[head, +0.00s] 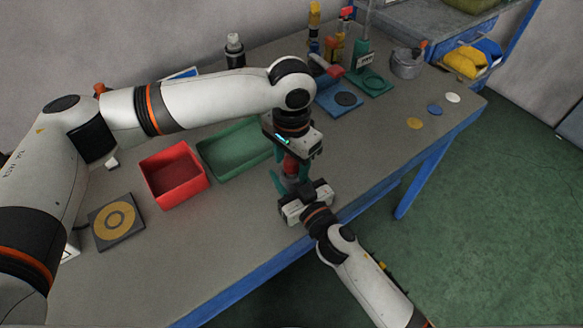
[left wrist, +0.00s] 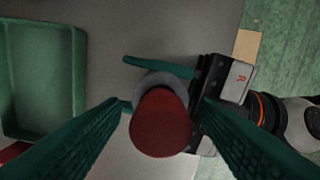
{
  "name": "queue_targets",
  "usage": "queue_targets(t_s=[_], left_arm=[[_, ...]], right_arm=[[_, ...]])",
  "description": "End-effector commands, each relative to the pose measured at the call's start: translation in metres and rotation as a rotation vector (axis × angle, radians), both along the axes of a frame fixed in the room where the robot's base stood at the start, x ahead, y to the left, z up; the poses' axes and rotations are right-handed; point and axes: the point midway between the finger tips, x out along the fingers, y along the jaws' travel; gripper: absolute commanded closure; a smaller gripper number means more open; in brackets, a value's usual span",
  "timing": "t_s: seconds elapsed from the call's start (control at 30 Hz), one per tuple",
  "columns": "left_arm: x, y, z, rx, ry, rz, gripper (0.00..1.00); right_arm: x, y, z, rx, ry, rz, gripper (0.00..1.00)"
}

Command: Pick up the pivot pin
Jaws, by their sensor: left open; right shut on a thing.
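The pivot pin, as I take it, is the red cylinder with a grey collar (head: 291,165), upright near the table's front edge. The left wrist view shows its red end (left wrist: 160,124) close up. My left gripper (left wrist: 162,108) is open, with one green finger on each side of the red end; contact cannot be made out. In the head view my left gripper (head: 290,172) points down from above. My right gripper (head: 289,184) comes in from the front right and is shut on the pin's lower part.
A red bin (head: 174,175) and a green tray (head: 235,150) stand left of the grippers. A dark plate with a yellow ring (head: 116,221) lies far left. Blue and green fixtures (head: 370,82) stand behind right. Small discs (head: 434,110) lie at the right end; the table between is clear.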

Motion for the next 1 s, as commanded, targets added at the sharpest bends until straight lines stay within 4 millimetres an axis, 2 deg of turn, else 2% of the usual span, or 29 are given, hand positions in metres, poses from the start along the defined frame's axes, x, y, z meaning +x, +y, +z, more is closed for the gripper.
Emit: queue_targets(t_s=[0.1, 0.4, 0.7, 0.87, 1.0], left_arm=[[0.000, 0.000, 0.000, 0.000, 0.000, 0.000, 0.45], [0.000, 0.000, 0.001, 0.000, 0.000, 0.000, 0.94], [0.000, 0.000, 0.007, -0.002, -0.002, 0.000, 0.94], [0.001, -0.001, 0.032, -0.004, -0.004, -0.001, 0.94], [0.001, -0.001, 0.062, -0.004, -0.004, -0.001, 0.94]], right_arm=[[0.000, 0.000, -0.001, 0.000, 0.001, 0.001, 0.87], [0.000, 0.000, -0.001, 0.000, 0.001, 0.001, 0.87], [0.000, 0.000, -0.001, 0.000, 0.001, 0.000, 0.87], [0.000, 0.000, -0.001, 0.000, 0.001, 0.000, 0.87], [0.000, 0.000, -0.001, 0.000, 0.002, 0.000, 0.87]])
